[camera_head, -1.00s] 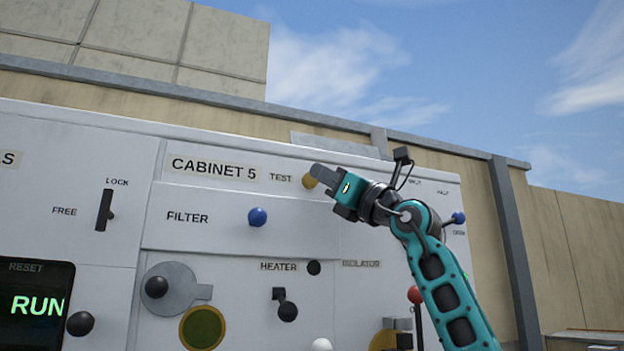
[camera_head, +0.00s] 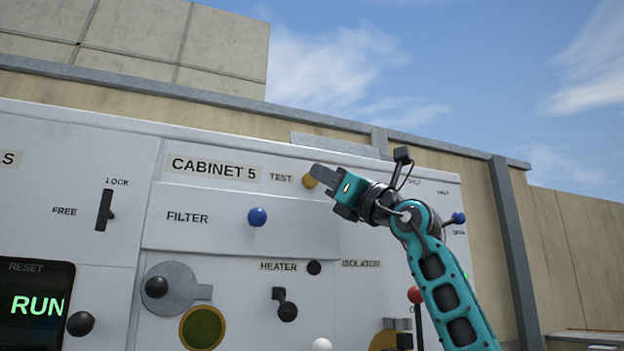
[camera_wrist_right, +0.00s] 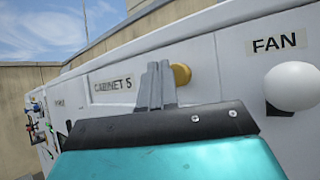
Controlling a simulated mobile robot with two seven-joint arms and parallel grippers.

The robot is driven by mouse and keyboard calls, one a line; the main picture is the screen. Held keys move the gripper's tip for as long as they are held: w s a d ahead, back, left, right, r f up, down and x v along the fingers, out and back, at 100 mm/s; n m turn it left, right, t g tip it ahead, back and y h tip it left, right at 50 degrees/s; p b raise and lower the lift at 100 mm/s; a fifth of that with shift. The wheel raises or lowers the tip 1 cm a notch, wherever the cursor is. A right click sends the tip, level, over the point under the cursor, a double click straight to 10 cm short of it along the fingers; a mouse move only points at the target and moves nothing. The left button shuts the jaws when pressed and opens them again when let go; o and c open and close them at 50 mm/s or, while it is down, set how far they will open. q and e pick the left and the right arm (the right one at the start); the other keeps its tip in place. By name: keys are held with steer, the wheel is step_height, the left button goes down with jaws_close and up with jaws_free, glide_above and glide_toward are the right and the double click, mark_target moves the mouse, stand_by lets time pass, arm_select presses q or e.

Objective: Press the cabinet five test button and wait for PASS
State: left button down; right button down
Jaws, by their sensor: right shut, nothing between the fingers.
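The yellow test button (camera_head: 308,182) sits right of the TEST label on the white cabinet five panel, beside the CABINET 5 label (camera_head: 213,168). My right gripper (camera_head: 318,173) is shut and empty, with its fingertips at the button and partly covering it in the head view. In the right wrist view the shut fingers (camera_wrist_right: 157,70) stand just left of the yellow button (camera_wrist_right: 181,74). I cannot tell whether they touch it. A dark display (camera_head: 38,300) at lower left reads RUN in green. No PASS shows. My left gripper is out of view.
A blue FILTER knob (camera_head: 257,217) lies below the button. Black HEATER controls (camera_head: 287,310) and a LOCK/FREE lever (camera_head: 105,210) are on the panel. A white FAN knob (camera_wrist_right: 292,87) is close on the right in the wrist view. Open sky lies above the wall.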

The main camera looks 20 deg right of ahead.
steer(key=shift+w, duration=0.1)
steer(key=shift+w, duration=0.35)
steer(key=shift+w, duration=0.6)
stand_by(0.9)
steer(key=shift+s+b, duration=0.9)
steer(key=shift+s, duration=0.1)
steer(key=shift+s+a+b, duration=0.15)
steer(key=shift+s+b, duration=1.75)
steer(key=shift+s, duration=0.6)
